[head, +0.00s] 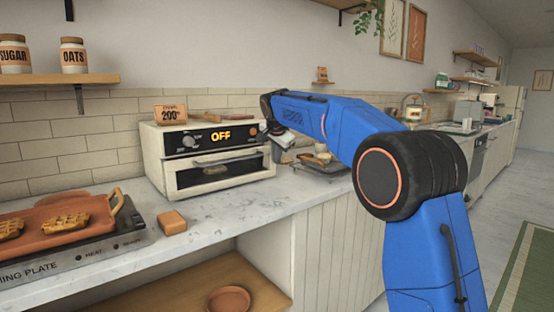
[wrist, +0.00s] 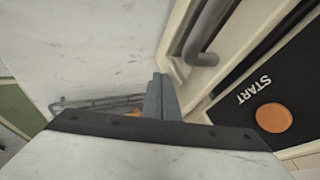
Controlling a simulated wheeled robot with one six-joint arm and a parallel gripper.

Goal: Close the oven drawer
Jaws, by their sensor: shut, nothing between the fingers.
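The oven (head: 152,160) is a cream box with a black panel reading OFF, standing on the counter against the tiled wall. Its drawer (head: 222,172) is the lower front, with a dark window and a bar handle. The drawer seems to stand slightly out from the body; how far is hard to tell. My gripper (head: 283,144) is at the oven's right front corner. In the wrist view my gripper (wrist: 162,98) is shut and empty, beside the drawer handle (wrist: 205,35). The START button (wrist: 273,117) shows at right. Contact with the drawer cannot be told.
A warming plate (head: 115,238) with a terracotta tray (head: 75,210) of waffles lies at left. A small brown block (head: 172,222) sits on the counter before the oven. A rack (head: 325,168) with items stands right of the oven. The counter front (head: 215,228) is mostly clear.

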